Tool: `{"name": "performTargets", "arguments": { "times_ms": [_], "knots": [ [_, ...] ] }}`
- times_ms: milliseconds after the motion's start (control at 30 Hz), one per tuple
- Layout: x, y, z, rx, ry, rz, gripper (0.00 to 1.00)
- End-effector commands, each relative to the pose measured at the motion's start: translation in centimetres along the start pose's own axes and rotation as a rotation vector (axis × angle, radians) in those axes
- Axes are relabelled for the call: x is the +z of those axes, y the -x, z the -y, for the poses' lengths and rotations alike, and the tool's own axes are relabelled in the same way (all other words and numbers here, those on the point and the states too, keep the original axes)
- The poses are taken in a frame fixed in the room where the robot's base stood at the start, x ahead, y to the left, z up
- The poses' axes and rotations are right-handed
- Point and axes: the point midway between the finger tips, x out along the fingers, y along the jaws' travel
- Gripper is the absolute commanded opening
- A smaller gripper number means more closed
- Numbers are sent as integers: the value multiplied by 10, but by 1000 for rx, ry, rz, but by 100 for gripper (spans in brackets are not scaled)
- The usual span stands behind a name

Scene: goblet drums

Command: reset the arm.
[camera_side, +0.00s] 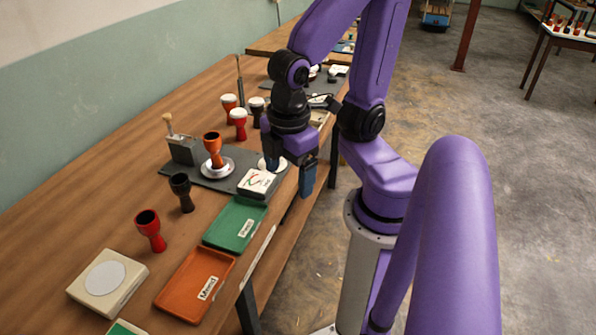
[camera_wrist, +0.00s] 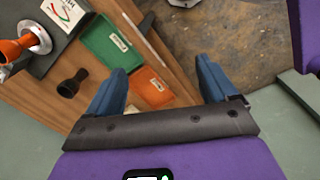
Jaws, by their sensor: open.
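My gripper (camera_side: 290,178) hangs over the front edge of the workbench in the side view, its blue fingers pointing down. In the wrist view its two fingers (camera_wrist: 158,82) stand well apart with nothing between them. The gripper is open and empty. My purple arm reaches in from the right of the side view. In the side view, an orange goblet drum (camera_side: 213,148) stands on a round metal plate (camera_side: 216,169) left of my gripper. A black drum (camera_side: 182,192) and a red drum (camera_side: 150,229) stand nearer the camera on the bench.
A green tray (camera_side: 232,226), an orange tray (camera_side: 190,284) and a white box (camera_side: 257,183) lie along the bench's front edge. A cream box with a round pad (camera_side: 106,280) is at the near left. Several white-topped drums (camera_side: 238,117) stand farther back. Open floor lies right of the bench.

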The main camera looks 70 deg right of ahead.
Motion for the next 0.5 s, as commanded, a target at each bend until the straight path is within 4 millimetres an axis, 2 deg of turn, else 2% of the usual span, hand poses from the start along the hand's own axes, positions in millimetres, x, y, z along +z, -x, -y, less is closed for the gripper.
{"name": "performTargets", "arguments": {
  "times_ms": [33,167,500],
  "knots": [
    [2,3,8,-21,-7,-25,86],
    [5,6,19,-54,-21,-53,86],
    [5,6,20,-57,-22,-54,86]
  ]
}}
